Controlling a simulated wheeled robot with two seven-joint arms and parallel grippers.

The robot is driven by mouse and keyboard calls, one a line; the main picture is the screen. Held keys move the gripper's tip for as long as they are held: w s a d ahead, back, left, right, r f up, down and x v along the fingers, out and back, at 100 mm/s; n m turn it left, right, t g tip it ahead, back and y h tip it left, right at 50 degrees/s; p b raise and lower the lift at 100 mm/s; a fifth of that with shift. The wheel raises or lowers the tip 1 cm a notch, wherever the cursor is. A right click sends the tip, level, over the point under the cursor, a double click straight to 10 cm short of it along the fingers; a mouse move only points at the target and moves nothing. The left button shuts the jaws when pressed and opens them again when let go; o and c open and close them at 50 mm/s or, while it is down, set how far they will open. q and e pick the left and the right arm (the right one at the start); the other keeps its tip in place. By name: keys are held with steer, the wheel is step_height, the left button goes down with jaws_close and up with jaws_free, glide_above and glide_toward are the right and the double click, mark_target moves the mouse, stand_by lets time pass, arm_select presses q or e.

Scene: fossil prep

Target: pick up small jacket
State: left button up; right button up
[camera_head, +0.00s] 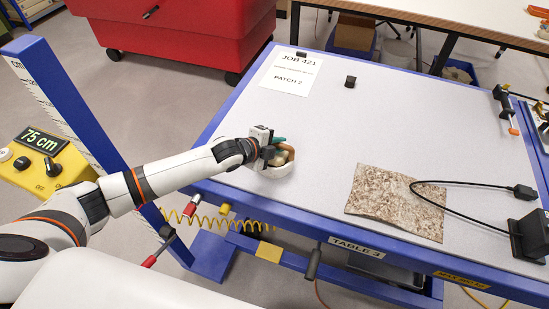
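A small white, rounded object with a brown and tan inside (281,168), which looks like the small jacket, sits near the left front edge of the grey table top (330,130). My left gripper (271,150) is right at it, over its back left side, and covers part of it. A small teal piece shows beside the fingers. The fingers are too small and hidden to tell whether they are open or closed on the jacket. My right gripper is not in view.
A brown speckled slab (395,203) lies to the right, with a black cable (450,205) running over it to a black box (531,236). A paper sheet marked JOB 421 (291,73) and a small black block (350,82) lie farther back. The table's middle is clear.

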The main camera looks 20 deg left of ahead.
arm_select(q)
jaws_close()
steer(key=shift+f, duration=0.1)
stand_by(1.0)
steer(key=shift+r, duration=0.2)
